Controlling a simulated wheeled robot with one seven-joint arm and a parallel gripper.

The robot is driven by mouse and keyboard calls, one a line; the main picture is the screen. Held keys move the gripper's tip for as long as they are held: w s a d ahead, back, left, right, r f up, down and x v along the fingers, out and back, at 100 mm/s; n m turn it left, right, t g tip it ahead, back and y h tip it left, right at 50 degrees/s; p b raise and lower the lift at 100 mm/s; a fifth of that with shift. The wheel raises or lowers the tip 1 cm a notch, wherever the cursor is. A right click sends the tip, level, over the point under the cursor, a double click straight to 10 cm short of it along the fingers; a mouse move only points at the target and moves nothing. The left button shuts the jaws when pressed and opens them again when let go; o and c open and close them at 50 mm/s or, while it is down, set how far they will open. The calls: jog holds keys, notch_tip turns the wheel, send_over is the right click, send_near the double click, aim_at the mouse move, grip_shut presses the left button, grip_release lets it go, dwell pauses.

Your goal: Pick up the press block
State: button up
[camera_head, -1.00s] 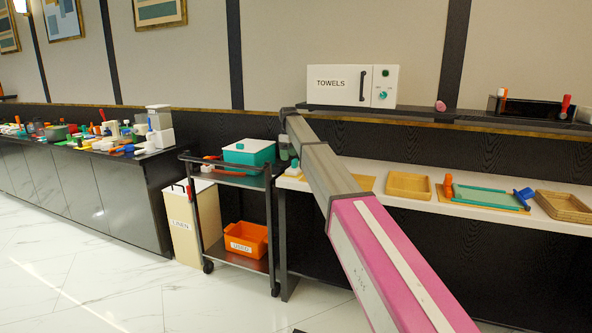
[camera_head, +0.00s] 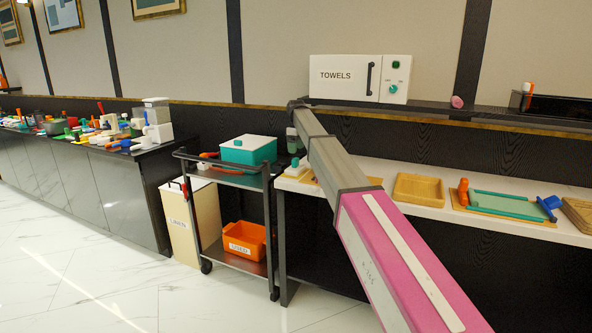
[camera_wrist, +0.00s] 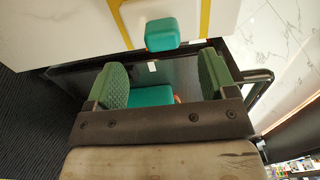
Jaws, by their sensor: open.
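What I take for the press block (camera_head: 297,169), a pale block with a teal knob, sits at the left end of the white counter (camera_head: 400,203). In the wrist view its teal knob (camera_wrist: 162,33), with an orange underside, rises from a white base at the top of the picture. My gripper (camera_wrist: 165,72) is open, with its green pads spread wide and nothing held. The knob lies beyond the fingertips, roughly centred between them and apart from both. In the head view, one green pad of my gripper (camera_head: 292,140) shows above the block; the rest is largely hidden by my arm.
A dark trolley (camera_head: 226,178) stands left of the counter, with a teal box (camera_head: 248,150) on top and an orange bin (camera_head: 244,241) below. A shelf with a towels cabinet (camera_head: 345,78) hangs above. A wooden tray (camera_head: 420,190) lies right of the block.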

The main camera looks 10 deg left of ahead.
aim_at(295, 158)
jog(key=f, duration=0.7)
jog(key=shift+a+f, duration=0.2)
jog(key=shift+f, duration=0.15)
jog(key=c, duration=1.3)
